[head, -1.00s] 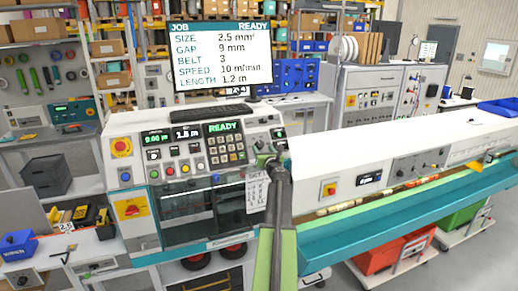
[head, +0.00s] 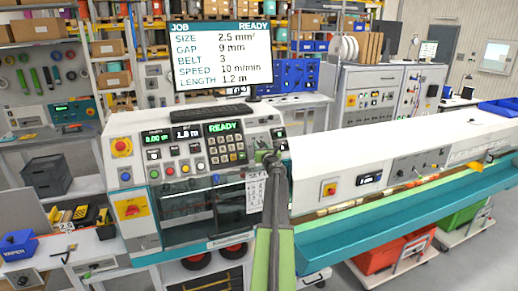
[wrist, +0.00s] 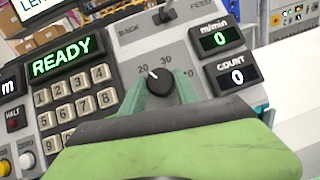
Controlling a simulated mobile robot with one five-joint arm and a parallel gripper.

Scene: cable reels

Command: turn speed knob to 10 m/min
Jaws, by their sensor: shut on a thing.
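The speed knob (wrist: 160,82) is a small black dial on the grey panel in the wrist view. Its white mark points up and left, between the printed 20 and 30. My gripper (wrist: 160,93) has its green fingers shut on the knob, one on each side. In the head view my gripper (head: 268,158) is at the right end of the machine's control panel and hides the knob. The m/min display (wrist: 221,39) beside the knob reads 0.
The monitor (head: 222,57) above the machine lists speed 10 m/min. A keypad (wrist: 77,103) and a READY display (wrist: 66,57) lie left of the knob. The long white housing (head: 390,150) extends to the right.

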